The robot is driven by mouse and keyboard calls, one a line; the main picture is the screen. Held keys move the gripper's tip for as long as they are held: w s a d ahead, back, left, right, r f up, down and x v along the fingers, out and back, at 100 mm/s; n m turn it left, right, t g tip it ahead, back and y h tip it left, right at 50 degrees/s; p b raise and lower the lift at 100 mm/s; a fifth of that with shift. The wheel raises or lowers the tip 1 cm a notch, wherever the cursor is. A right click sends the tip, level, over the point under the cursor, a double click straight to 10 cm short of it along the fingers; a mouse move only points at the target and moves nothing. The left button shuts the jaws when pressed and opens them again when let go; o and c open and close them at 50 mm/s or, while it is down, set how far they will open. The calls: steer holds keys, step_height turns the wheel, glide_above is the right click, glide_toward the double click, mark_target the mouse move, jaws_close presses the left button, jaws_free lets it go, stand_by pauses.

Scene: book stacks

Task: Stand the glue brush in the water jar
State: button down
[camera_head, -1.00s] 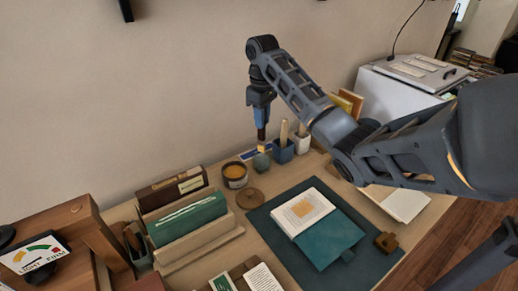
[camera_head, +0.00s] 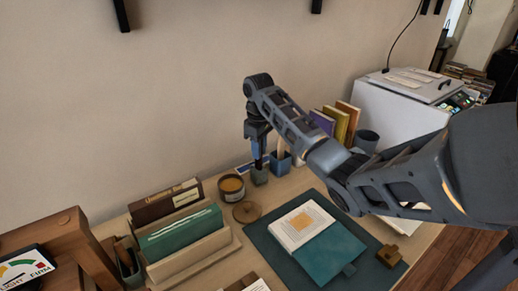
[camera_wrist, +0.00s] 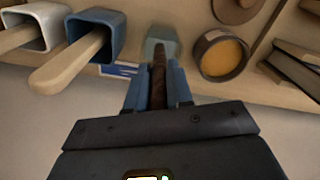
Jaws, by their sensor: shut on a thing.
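The glue brush (camera_wrist: 158,82) has a dark brown handle and stands roughly upright in my gripper (camera_head: 257,152). My gripper is shut on the handle, between its two blue fingers, which also show in the wrist view (camera_wrist: 156,92). The small grey-green water jar (camera_head: 260,176) stands on the table directly below. The brush's lower end reaches into the jar's mouth, and its pale bristles are hidden. The jar also shows just beyond the fingers in the wrist view (camera_wrist: 162,38). I cannot tell whether the bristles touch the jar's bottom.
A blue cup (camera_head: 281,163) with a wooden stick stands close right of the jar. An amber-filled pot (camera_head: 231,189) stands close left, with a round brown lid (camera_head: 246,212) in front. A book (camera_head: 302,226) lies on a dark mat nearer me. The wall is close behind.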

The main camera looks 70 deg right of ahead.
steer(key=c, duration=1)
jaws_free()
steer(key=shift+r, duration=0.1)
step_height(320, 180, up, 12)
steer(key=p, duration=0.5)
